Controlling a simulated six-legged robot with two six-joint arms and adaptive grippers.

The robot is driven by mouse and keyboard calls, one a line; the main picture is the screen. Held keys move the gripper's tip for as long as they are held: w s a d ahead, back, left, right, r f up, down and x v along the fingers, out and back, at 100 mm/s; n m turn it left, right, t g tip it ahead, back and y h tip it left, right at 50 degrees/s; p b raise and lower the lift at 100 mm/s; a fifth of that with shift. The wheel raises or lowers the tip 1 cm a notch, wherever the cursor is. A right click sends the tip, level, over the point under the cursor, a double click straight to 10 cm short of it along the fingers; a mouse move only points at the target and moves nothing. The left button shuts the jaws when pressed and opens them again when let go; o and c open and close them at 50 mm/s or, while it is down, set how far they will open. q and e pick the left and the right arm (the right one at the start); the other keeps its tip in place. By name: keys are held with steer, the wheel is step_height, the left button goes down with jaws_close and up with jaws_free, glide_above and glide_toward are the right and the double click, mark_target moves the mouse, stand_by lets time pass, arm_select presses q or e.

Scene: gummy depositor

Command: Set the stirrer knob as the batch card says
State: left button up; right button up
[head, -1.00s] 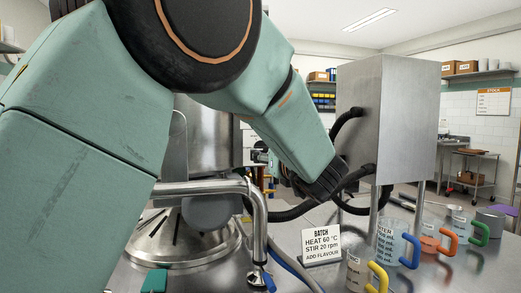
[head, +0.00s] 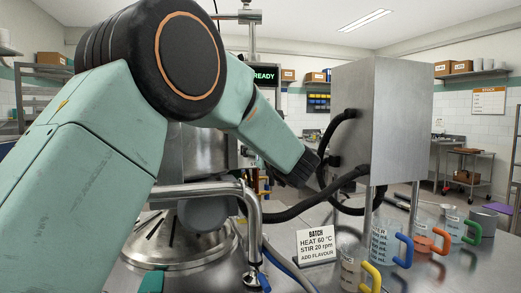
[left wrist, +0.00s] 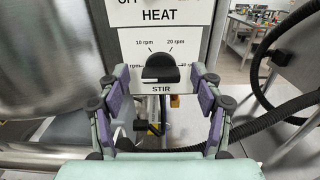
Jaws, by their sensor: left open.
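The stirrer knob (left wrist: 160,68) is a black knob on a white panel (left wrist: 188,42) marked STIR in the left wrist view. Marks for 10 rpm at upper left and 20 rpm at upper right show above it; which mark it points to I cannot tell. My left gripper (left wrist: 159,82) is open, its purple-padded fingers to either side of the knob with gaps. In the head view my left arm hides the knob and gripper. The batch card (head: 318,245) stands on the bench and reads HEAT 60 °C, STIR 20 rpm, ADD FLAVOUR. My right gripper is not in view.
A HEAT label (left wrist: 158,14) is above the knob. A black hose (left wrist: 268,65) runs right of the panel. In the head view, a display (head: 265,76) reads READY, a metal box (head: 380,120) stands at right, and handled jugs (head: 388,247) line the bench's right side.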

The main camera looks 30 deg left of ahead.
arm_select(q)
steer(key=shift+w+a+f, duration=0.25)
steer(key=shift+a+f, duration=0.05)
steer(key=shift+a, duration=0.1)
steer(key=shift+c, duration=1.1)
steer(key=shift+w, duration=0.15)
steer(key=shift+c, duration=0.8)
steer(key=shift+d+r, duration=0.1)
steer(key=shift+d, duration=0.2)
steer(key=shift+c, duration=1.4)
steer(key=shift+s+a, duration=0.1)
steer(key=shift+s, duration=0.1)
steer(key=c, duration=0.3)
steer(key=shift+r, duration=0.1)
steer(key=shift+c, duration=0.9)
